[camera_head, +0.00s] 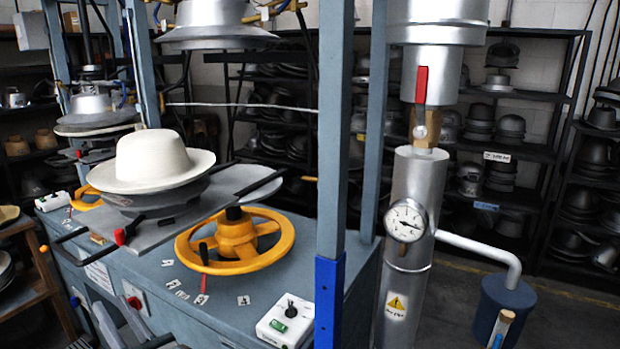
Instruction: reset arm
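My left gripper (111,306) shows at the bottom left, beside the front face of the blue press table. Its two fingers appear spread apart with nothing between them. Its arm is mostly cut off by the lower edge. My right gripper is not in view. A cream hat (155,160) sits upright on the dark round base of the press, well above and behind my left gripper and apart from it.
A yellow handwheel (236,240) and a white switch box (285,321) are on the blue press table (225,300). A blue post (333,150) and a steel pipe with a gauge (406,221) stand to the right. Shelves of metal hat moulds (510,127) line the back.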

